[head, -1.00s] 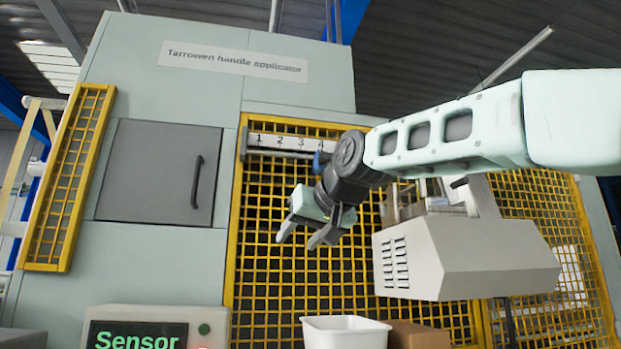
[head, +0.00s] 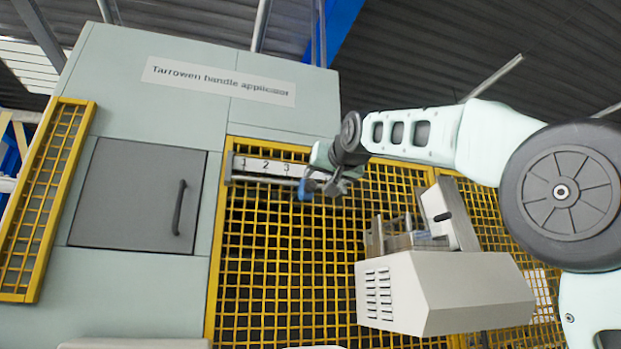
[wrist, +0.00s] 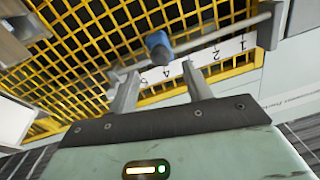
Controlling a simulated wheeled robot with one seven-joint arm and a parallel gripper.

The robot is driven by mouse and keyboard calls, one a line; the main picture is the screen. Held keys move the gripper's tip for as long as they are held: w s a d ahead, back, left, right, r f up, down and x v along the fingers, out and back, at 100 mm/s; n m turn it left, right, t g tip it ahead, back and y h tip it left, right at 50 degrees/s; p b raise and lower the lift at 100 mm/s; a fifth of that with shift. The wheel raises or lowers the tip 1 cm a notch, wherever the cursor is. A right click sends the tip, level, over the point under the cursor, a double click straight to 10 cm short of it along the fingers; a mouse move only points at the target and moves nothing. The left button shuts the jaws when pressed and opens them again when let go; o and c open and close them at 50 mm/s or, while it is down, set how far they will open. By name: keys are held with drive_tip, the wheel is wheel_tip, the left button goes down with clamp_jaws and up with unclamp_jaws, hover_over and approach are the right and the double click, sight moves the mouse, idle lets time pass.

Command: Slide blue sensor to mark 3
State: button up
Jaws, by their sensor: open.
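The blue sensor (head: 306,189) sits on a horizontal rail below a white scale strip (head: 265,166) on the yellow mesh. In the head view it is right of the number 3, about where 4 belongs; my gripper hides the higher numbers. The wrist view shows the blue sensor (wrist: 158,44) near the numbers 4 and 5, with 1 and 2 to the right. My gripper (head: 341,187) is at the rail, just right of the sensor in the head view. In the wrist view my gripper (wrist: 160,72) is open, its fingers either side of the sensor in the picture. Contact is unclear.
A grey machine housing (head: 445,290) with a raised top stands right of the rail. The yellow mesh guard (head: 280,270) lies close behind the rail. A grey cabinet door (head: 135,200) with a handle is at left.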

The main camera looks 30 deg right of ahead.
sight(313, 183)
drive_tip(key=p+x, duration=0.3)
drive_tip(key=x, duration=0.3)
drive_tip(key=shift+w+r, duration=0.1)
drive_tip(key=shift+r, duration=0.05)
drive_tip(key=shift+x, duration=0.8)
